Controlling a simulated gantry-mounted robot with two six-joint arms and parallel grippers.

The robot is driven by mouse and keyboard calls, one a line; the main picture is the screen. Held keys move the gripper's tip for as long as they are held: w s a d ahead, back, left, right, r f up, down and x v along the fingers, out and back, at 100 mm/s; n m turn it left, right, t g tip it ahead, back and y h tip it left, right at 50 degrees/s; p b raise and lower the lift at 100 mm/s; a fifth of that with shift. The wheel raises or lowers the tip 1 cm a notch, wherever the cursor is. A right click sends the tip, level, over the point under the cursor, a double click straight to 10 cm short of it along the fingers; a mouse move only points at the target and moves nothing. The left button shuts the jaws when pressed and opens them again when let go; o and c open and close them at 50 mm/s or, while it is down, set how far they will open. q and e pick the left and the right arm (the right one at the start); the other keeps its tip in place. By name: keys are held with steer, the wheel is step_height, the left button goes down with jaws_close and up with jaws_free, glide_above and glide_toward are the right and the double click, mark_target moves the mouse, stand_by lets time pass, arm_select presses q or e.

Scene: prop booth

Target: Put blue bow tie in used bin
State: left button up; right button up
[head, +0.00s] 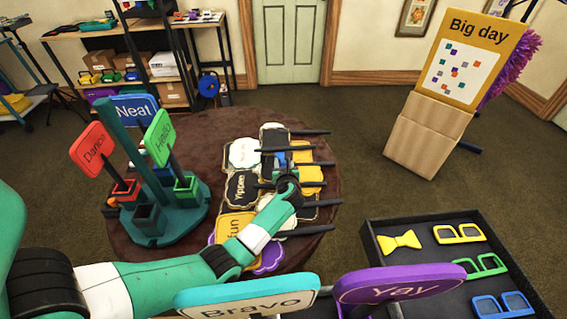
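I cannot make out a blue bow tie or a bin marked as used in the head view. My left gripper (284,170) reaches over the pile of word signs on the round table. Its fingers are small and lost among the dark sign handles, so I cannot tell whether they are open or shut, or hold anything. A small blue patch shows beside the gripper, too hidden to name. My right gripper is not in view. A dark tray (378,252) at the lower right holds a yellow bow tie (399,241).
The tray also holds yellow glasses (459,233), green glasses (480,265) and blue glasses (503,304). A sign stand (150,226) occupies the left of the round table (222,133). Bravo (250,298) and Yay (400,284) signs rise in front. A Big day board (474,62) stands behind.

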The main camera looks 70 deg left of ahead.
arm_select(q)
steer(key=shift+o, duration=1)
steer(key=shift+r, duration=0.25)
steer(key=p+v, duration=0.6)
steer(key=v, duration=0.5)
steer(key=shift+s+d+r, duration=0.1)
steer(key=shift+d, duration=0.1)
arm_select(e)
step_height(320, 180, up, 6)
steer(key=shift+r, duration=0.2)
arm_select(q)
steer(key=shift+s+d, duration=0.1)
steer(key=shift+d, duration=0.2)
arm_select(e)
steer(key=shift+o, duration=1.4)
